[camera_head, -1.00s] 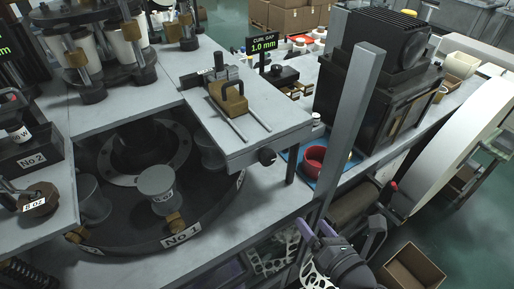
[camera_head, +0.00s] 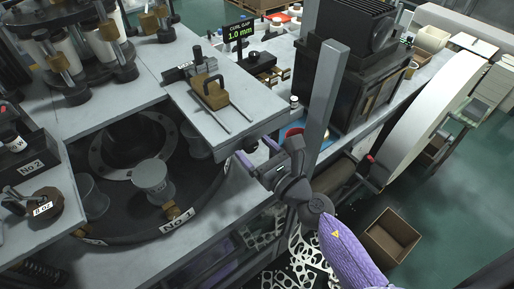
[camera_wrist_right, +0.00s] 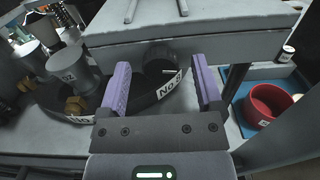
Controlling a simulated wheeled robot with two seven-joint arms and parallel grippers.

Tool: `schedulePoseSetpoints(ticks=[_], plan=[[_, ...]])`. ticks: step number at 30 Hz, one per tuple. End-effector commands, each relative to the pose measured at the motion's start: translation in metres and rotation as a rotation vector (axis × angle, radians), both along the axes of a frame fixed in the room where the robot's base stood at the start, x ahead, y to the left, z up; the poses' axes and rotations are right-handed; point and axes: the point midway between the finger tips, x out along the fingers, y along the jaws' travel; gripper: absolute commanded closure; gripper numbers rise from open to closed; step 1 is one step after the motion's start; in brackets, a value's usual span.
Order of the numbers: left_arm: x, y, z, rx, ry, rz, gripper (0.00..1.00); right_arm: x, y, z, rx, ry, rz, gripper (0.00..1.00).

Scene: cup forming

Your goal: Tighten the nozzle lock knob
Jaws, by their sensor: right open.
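The black round knob (camera_wrist_right: 160,57) sits on the front face of the grey slide plate (camera_wrist_right: 200,48). In the right wrist view it shows between and beyond the two purple fingers of my right gripper (camera_wrist_right: 163,88). The gripper is open, with a finger to each side of the knob. I cannot tell whether either finger touches it. In the head view my right gripper (camera_head: 257,153) is at the plate's front edge and largely covers the knob (camera_head: 250,146). My left gripper is not in view.
A red bowl (camera_wrist_right: 268,103) stands on a blue tray (camera_wrist_right: 236,85) right of the gripper. A grey post (camera_head: 326,90) rises close by. The turntable marked No 1 (camera_head: 175,221) lies below left. A sign (camera_head: 241,30) reads curl gap 1.0 mm.

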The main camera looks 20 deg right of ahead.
Motion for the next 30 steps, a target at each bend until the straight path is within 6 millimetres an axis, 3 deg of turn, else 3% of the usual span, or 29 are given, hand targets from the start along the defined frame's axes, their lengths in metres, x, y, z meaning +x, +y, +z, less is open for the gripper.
schedulePoseSetpoints(ticks=[1, 13, 23, 30], plan=[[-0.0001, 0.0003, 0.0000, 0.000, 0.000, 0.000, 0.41, -0.0001, -0.0001, 0.0000, 0.000, 0.000, 0.000, 0.18], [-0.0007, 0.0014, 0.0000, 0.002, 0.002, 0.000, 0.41, -0.0003, -0.0004, 0.0001, 0.001, 0.000, -0.001, 1.00], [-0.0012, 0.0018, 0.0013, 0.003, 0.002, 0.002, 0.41, -0.0002, -0.0006, 0.0005, 0.041, 0.015, -0.002, 1.00], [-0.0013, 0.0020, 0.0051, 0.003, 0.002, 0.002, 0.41, 0.0000, -0.0009, 0.0010, 0.185, 0.067, -0.001, 1.00]])
